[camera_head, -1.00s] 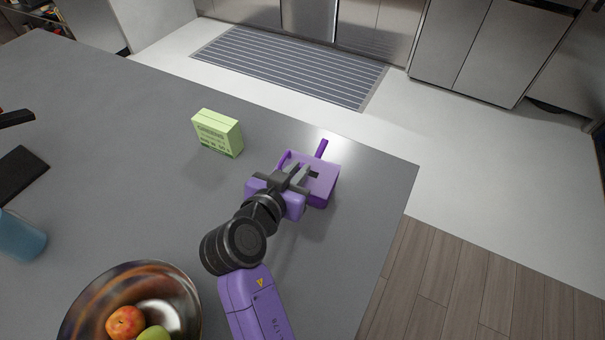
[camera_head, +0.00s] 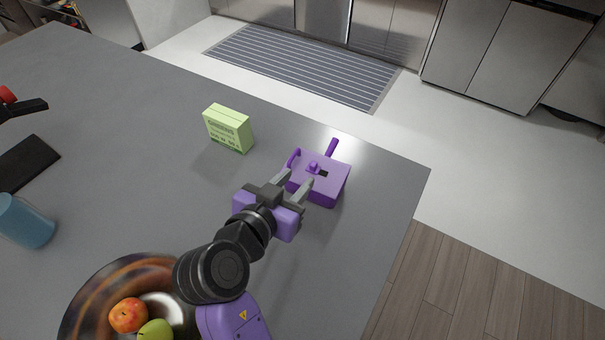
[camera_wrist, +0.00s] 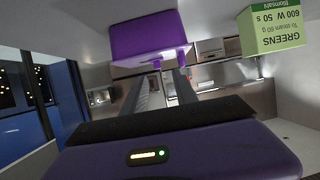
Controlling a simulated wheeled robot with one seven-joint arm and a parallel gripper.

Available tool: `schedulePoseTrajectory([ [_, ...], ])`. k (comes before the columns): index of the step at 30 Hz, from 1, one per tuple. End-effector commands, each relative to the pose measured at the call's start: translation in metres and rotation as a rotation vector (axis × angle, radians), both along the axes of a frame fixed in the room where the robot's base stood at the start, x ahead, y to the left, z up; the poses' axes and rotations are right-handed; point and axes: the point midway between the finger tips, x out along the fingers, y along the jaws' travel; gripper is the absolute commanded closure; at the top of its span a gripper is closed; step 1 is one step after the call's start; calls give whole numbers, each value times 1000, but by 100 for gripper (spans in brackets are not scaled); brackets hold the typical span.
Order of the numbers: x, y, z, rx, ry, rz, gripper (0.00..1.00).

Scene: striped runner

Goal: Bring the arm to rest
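My gripper (camera_head: 300,177) is over the table, its two fingers apart with nothing between them. It also shows in the wrist view (camera_wrist: 168,88), again with a gap between the fingers. A purple box-like thing (camera_head: 328,188) with a knob, a dark slot and a handle sticking out at the back is just beyond the fingertips. In the wrist view the purple thing (camera_wrist: 150,36) appears upside down ahead of the fingers. Whether a fingertip touches it, I cannot tell.
A green carton (camera_head: 228,128) stands behind and left of my gripper. A metal bowl (camera_head: 85,300) with fruit is at the front, close to my arm. A blue cup (camera_head: 27,222) and a dark flat thing (camera_head: 28,162) are at left. The table's right edge is near.

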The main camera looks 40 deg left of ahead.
Motion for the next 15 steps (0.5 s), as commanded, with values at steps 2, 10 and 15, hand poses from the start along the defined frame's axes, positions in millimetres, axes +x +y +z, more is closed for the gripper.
schedulePoseTrajectory([
  [2,-8,-2,3,1,-1,2,65],
  [10,-15,-5,7,1,0,0,65],
  [15,-15,-5,7,0,0,0,65],
])
